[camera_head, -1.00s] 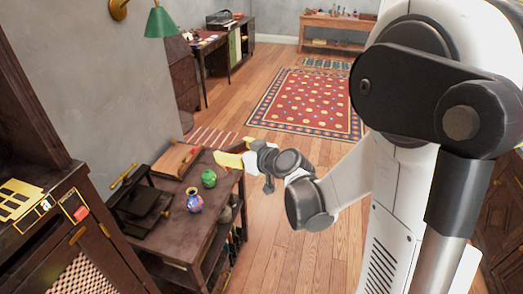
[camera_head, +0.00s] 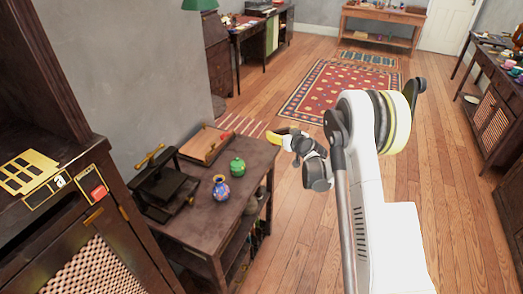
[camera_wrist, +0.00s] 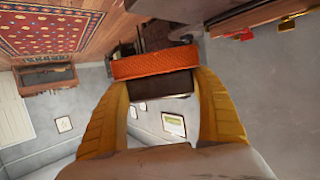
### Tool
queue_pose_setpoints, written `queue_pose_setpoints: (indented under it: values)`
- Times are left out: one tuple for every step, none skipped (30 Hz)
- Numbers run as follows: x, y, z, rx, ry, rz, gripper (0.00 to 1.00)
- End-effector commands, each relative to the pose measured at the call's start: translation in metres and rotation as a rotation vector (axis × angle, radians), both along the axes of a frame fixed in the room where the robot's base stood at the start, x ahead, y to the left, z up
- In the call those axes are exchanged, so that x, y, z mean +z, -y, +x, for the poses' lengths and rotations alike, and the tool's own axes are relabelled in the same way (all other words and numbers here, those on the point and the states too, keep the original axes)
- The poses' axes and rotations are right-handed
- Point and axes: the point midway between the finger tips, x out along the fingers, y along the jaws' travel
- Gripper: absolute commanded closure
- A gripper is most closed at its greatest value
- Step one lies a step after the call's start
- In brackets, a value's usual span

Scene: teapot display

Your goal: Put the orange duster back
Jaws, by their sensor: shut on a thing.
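The orange duster (camera_wrist: 155,62) is a ribbed orange block, seen in the wrist view across the tips of my two yellow fingers. My gripper (camera_wrist: 158,80) is shut on it and holds it in the air. In the head view my gripper (camera_head: 278,136) is at the far right corner of a dark wooden side table (camera_head: 210,232), seemingly above it. The duster cannot be made out clearly in that view.
On the side table are a green pot (camera_head: 237,167), a blue patterned vase (camera_head: 221,188), a black press (camera_head: 165,188) and a wooden tray (camera_head: 205,145). A tall dark cabinet (camera_head: 70,225) stands at left. Floor to the right is clear, with a red rug (camera_head: 335,92) beyond.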

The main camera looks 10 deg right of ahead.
Motion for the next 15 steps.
queue_pose_setpoints:
  values:
    - [-0.012,-0.012,0.008,0.005,0.0,-0.001,0.59]
    - [-0.017,-0.018,0.013,0.005,0.001,-0.001,0.59]
    - [-0.024,-0.027,0.02,0.006,0.0,-0.001,0.59]
    - [-0.028,-0.032,0.024,0.004,0.0,-0.001,0.59]
    - [-0.033,-0.038,0.029,0.005,0.001,-0.001,0.59]
    - [-0.038,-0.045,0.035,0.004,0.001,-0.002,0.59]
    - [-0.041,-0.049,0.039,0.003,0.0,-0.001,0.59]
    - [-0.045,-0.054,0.042,0.004,0.0,-0.002,0.59]
    - [-0.048,-0.059,0.046,0.003,0.0,0.0,0.59]
    - [-0.05,-0.062,0.049,0.003,0.0,-0.001,0.59]
    - [-0.052,-0.064,0.051,0.002,0.001,-0.001,0.59]
    - [-0.053,-0.067,0.054,0.001,0.001,0.0,0.59]
    - [-0.054,-0.069,0.055,0.001,0.001,0.0,0.59]
    - [-0.055,-0.07,0.056,0.001,0.001,0.0,0.59]
    - [-0.056,-0.071,0.056,0.001,0.001,0.0,0.59]
